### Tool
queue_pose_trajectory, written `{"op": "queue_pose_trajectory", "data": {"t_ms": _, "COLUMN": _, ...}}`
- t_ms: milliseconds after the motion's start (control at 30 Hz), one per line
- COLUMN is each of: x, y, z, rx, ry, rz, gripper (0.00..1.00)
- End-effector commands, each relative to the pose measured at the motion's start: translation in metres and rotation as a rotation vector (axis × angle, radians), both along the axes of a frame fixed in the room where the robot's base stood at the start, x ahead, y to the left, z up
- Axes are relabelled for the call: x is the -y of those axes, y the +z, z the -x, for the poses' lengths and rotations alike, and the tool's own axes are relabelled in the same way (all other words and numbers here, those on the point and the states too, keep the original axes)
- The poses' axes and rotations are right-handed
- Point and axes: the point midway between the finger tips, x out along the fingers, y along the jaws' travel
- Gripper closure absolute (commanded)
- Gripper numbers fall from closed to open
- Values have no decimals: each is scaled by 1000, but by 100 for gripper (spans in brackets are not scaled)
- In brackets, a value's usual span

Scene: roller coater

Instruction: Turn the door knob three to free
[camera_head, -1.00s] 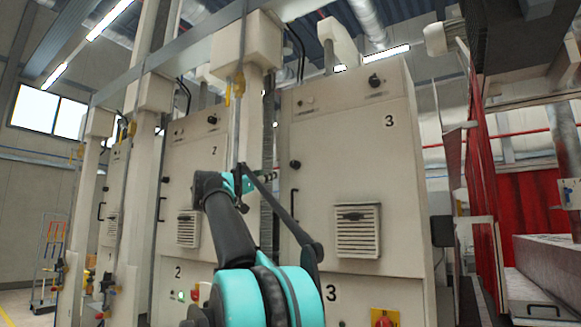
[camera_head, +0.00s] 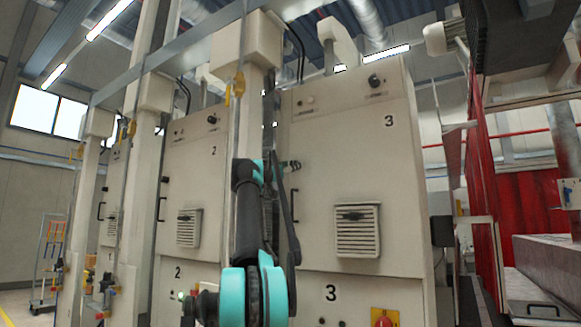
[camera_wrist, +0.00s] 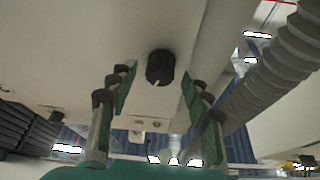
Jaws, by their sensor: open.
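The door knob of cabinet three (camera_wrist: 160,67) is round and black with a small white mark near its lower edge in the wrist view. It sits on the pale door close to the door's side edge. My gripper (camera_wrist: 160,88) is open, with one finger on each side of the knob in that view. No contact shows, and the remaining depth is hard to judge. In the head view my gripper (camera_head: 284,165) is at the left edge of cabinet three (camera_head: 345,150), at knob height. There, the gripper and knob overlap as small dark shapes.
A door handle (camera_head: 295,205) is just below the knob. Cabinet two (camera_head: 190,155) stands to the left. A vent (camera_head: 358,230) and a red switch (camera_head: 384,318) are on cabinet three. A ribbed hose (camera_wrist: 275,65) passes close to the right finger in the wrist view.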

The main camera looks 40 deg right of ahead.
Motion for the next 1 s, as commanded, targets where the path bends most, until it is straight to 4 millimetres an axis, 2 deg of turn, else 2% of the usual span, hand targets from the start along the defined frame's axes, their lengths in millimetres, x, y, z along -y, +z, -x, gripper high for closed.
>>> {"op": "queue_pose_trajectory", "data": {"t_ms": 333, "x": 2, "y": 1, "z": -1, "rx": 0, "ry": 0, "rz": 0, "gripper": 51}}
{"op": "queue_pose_trajectory", "data": {"t_ms": 733, "x": 2, "y": 1, "z": 0, "rx": 0, "ry": 0, "rz": 0, "gripper": 100}}
{"op": "queue_pose_trajectory", "data": {"t_ms": 867, "x": 2, "y": 1, "z": -1, "rx": 23, "ry": 0, "rz": -11, "gripper": 100}}
{"op": "queue_pose_trajectory", "data": {"t_ms": 1000, "x": 1, "y": 1, "z": -3, "rx": 134, "ry": 1, "rz": -57, "gripper": 100}}
